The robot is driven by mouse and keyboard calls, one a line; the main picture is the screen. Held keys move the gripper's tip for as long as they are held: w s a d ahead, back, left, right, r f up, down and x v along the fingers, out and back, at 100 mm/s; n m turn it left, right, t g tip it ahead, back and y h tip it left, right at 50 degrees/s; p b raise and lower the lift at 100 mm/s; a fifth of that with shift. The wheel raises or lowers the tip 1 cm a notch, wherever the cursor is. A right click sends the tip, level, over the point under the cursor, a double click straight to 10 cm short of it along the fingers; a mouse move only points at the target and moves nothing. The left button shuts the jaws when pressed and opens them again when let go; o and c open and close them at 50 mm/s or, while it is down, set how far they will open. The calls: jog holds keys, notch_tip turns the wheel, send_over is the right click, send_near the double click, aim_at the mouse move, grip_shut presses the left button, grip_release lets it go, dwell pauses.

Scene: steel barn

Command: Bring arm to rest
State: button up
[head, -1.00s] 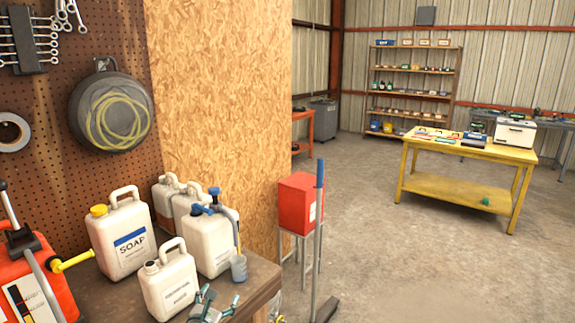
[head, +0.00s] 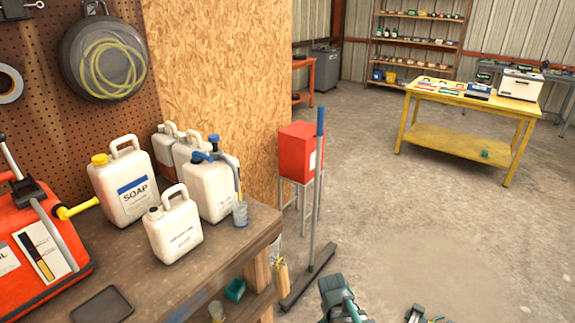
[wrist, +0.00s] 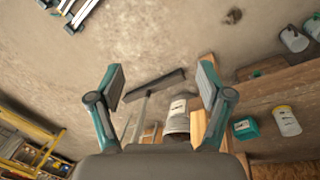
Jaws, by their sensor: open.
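In the wrist view my gripper (wrist: 161,85) has its two teal and grey fingers wide apart, with nothing between them. In the head view, teal and dark parts of my arm's end show at the bottom edge, right of the workbench (head: 110,268) and over the floor. They are cut off by the frame, and nothing is seen held there.
A soap jug (head: 125,190) and other white jugs stand on the bench, with a small cup (head: 240,214) near its edge. A red box (head: 298,150) on a stand is just right of the bench. Open floor lies toward the yellow table (head: 465,103).

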jog(key=s+f+m+g+y+b, duration=0.1)
jog(key=s+f+g, duration=0.3)
jog(key=s+f, duration=0.8)
jog(key=s+d+f+m+g+b, duration=0.1)
jog(key=s+f+m+g+b, duration=0.2)
jog(key=s+f, duration=1)
jog(key=s+g+b, duration=0.1)
jog(key=s, duration=0.6)
jog(key=shift+s+d+f+y, duration=0.15)
jog(key=shift+d+f+y, duration=0.15)
jog(key=shift+y, duration=0.1)
